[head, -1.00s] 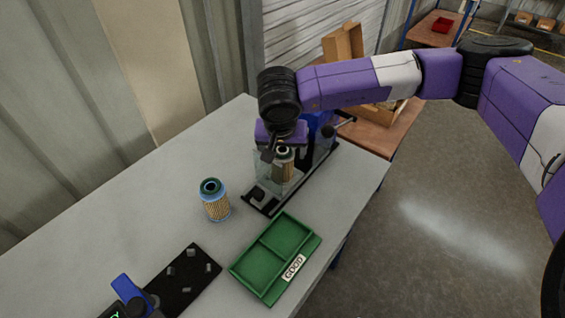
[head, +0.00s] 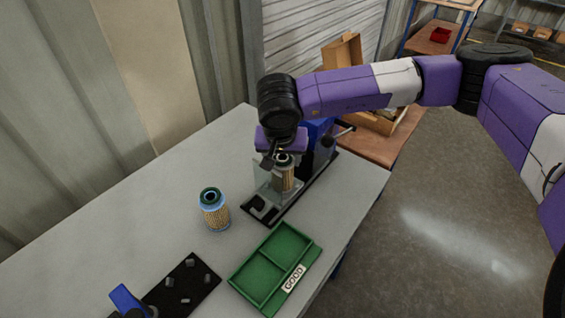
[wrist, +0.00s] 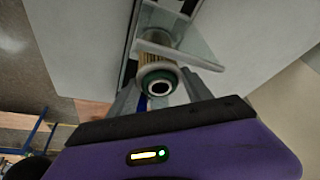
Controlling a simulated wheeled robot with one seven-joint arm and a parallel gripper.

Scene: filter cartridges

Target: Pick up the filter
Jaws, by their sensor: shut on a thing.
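My gripper (head: 281,160) is shut on a filter (head: 284,178) with a pleated tan body and a dark green end ring. The filter stands upright at a black fixture (head: 258,209) with a clear guard plate (head: 264,186). In the wrist view the filter (wrist: 160,82) is between my gripper's fingers (wrist: 160,98), its open end facing the camera. The guard plate (wrist: 178,54) crosses close beside it. I cannot tell whether the filter's lower end touches the fixture. A second filter (head: 214,211) with blue-green ends stands upright on the table, left of the fixture.
A green two-part tray labelled GOOD (head: 293,236) lies empty at the table's front right. The grey table (head: 120,215) is clear at left.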

